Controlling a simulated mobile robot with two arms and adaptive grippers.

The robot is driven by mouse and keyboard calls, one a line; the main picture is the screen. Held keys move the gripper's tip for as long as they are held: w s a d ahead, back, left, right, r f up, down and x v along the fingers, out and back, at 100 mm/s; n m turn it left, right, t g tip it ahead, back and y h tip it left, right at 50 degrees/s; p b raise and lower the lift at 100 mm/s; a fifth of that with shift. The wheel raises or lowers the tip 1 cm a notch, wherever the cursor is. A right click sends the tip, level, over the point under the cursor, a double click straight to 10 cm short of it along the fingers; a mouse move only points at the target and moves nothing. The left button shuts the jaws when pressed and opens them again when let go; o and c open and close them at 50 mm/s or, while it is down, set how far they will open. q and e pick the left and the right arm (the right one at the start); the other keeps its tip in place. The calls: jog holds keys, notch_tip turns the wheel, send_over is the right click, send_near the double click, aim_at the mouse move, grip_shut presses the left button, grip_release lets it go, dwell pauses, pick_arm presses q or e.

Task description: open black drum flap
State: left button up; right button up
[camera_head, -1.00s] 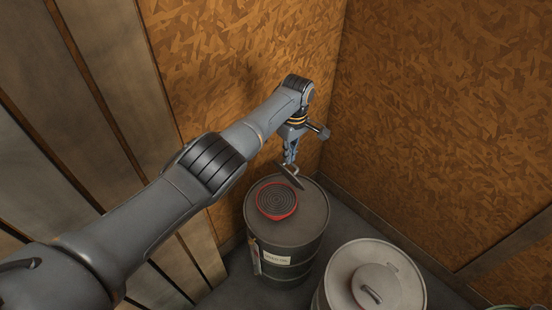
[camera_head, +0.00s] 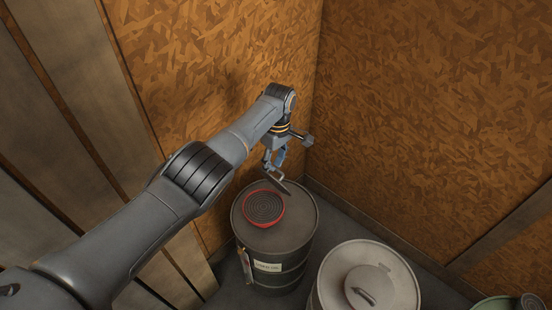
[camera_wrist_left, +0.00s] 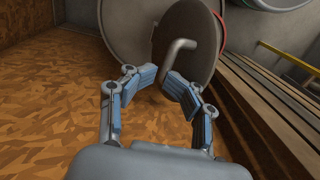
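The black drum (camera_head: 290,233) stands in the corner, with a red-rimmed round opening (camera_head: 263,207) on its top. Its dark round flap (camera_head: 272,184) stands raised at the far side of the opening, seen nearly edge-on. In the left wrist view the flap (camera_wrist_left: 203,38) shows its face with a bent metal handle (camera_wrist_left: 184,47). My left gripper (camera_head: 274,166) is just above the flap. Its fingers (camera_wrist_left: 161,83) are spread and hold nothing; the handle's end lies just past the fingertips, and I cannot tell if they touch. My right gripper is out of view.
A pale grey drum (camera_head: 368,283) with a lidded top stands right of the black drum. A green container (camera_head: 495,303) shows at the bottom right edge. Wood-chip board walls (camera_head: 430,120) close in behind and to the right.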

pick_arm(q)
jog(key=shift+f, duration=0.25)
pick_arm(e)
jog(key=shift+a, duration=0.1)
pick_arm(q)
jog(key=shift+r, duration=0.1)
notch_tip(320, 180, up, 12)
jog(key=shift+w+d+r, duration=0.15)
jog(key=shift+w+d, duration=0.15)
jog(key=shift+w, duration=0.1)
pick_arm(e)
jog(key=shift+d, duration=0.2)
